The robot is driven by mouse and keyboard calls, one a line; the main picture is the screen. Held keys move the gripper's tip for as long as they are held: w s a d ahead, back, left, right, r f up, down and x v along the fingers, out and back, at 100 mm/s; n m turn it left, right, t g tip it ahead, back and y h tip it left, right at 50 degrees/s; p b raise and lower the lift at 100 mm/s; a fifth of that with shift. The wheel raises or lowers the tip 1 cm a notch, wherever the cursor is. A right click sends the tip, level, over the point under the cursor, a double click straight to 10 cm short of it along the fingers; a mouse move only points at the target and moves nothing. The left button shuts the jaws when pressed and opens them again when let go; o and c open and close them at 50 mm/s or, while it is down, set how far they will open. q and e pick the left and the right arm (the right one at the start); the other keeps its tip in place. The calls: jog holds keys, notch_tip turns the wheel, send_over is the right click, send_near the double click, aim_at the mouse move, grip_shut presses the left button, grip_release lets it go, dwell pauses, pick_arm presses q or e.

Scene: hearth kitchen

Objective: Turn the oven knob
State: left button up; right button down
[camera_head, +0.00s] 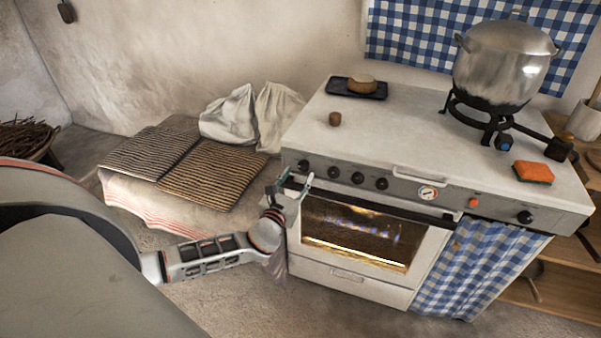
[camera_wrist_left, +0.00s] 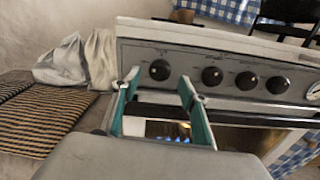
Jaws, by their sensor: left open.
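The white oven (camera_head: 350,272) has a grey front panel with a row of black knobs. The leftmost knob (camera_head: 303,165) also shows in the left wrist view (camera_wrist_left: 160,70), just beyond and between my fingertips as seen there. Other knobs of the row (camera_head: 358,178) sit to its right, and a separate black knob (camera_head: 525,217) is at the panel's far right. My left gripper (camera_head: 297,179) is open and empty in front of the panel's left end, its fingers (camera_wrist_left: 160,84) pointing at the panel. Contact with the knob cannot be made out. My right gripper is not in view.
The oven door handle (camera_wrist_left: 160,110) runs below the knobs, close under my fingers. A pot (camera_head: 505,65) stands on a burner, with an orange sponge (camera_head: 533,172) nearby. A bench with striped cushions (camera_head: 213,175) and white cloth sacks (camera_head: 230,116) is left of the oven.

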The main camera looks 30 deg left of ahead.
aim_at(304, 166)
pick_arm(q)
jog(key=shift+x, duration=1.4)
jog(key=c, duration=1.1)
